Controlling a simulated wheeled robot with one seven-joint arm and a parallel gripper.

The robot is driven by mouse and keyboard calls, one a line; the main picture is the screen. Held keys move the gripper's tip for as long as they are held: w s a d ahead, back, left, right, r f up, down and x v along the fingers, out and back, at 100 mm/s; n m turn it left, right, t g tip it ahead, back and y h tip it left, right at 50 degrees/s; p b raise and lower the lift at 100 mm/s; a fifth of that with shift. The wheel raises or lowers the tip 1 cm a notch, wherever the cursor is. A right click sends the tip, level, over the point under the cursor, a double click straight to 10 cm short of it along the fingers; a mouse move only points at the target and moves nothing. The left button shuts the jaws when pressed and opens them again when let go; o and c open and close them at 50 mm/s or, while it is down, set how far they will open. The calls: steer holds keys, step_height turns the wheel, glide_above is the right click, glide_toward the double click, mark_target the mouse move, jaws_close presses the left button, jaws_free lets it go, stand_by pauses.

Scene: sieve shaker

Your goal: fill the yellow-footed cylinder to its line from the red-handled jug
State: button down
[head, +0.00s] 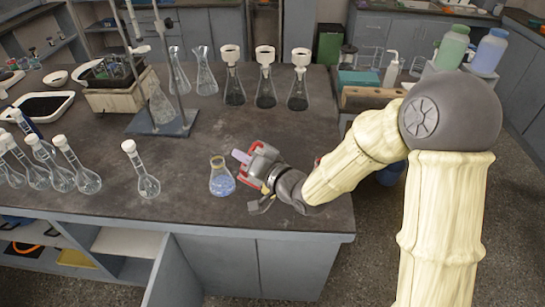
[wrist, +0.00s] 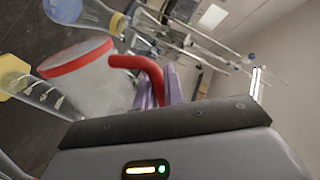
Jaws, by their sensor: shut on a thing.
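The red-handled jug (wrist: 92,88) is pale and see-through with a red rim. My gripper (wrist: 170,88) is shut on its red handle (wrist: 150,72) with purple fingers. The jug looks tilted against the glassware behind it; its liquid level is unclear. The yellow-footed cylinder (wrist: 50,97) is clear with marks on its side, left of the jug in the wrist view and partly cut off by the jug and my gripper. I cannot tell its fill level. In the head view my gripper (head: 243,157) is over the bench's front right part; I cannot make out the cylinder there.
A flask with blue liquid (head: 221,182) stands just left of my gripper; it also shows in the wrist view (wrist: 90,12). A stoppered flask (head: 147,186) stands farther left. Capped flasks (head: 265,92) and a stand base (head: 165,125) are behind. The bench between is clear.

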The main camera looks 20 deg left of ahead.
steer(key=shift+d+r, duration=0.1)
stand_by(0.4)
steer(key=shift+w+m+p, duration=0.25)
steer(key=shift+m+p, duration=0.05)
steer(key=shift+p, duration=0.2)
steer(key=shift+s, duration=0.15)
steer(key=shift+w+d, duration=0.1)
steer(key=shift+w, duration=0.2)
steer(key=shift+s+p, duration=0.3)
steer(key=shift+w, duration=0.15)
stand_by(0.6)
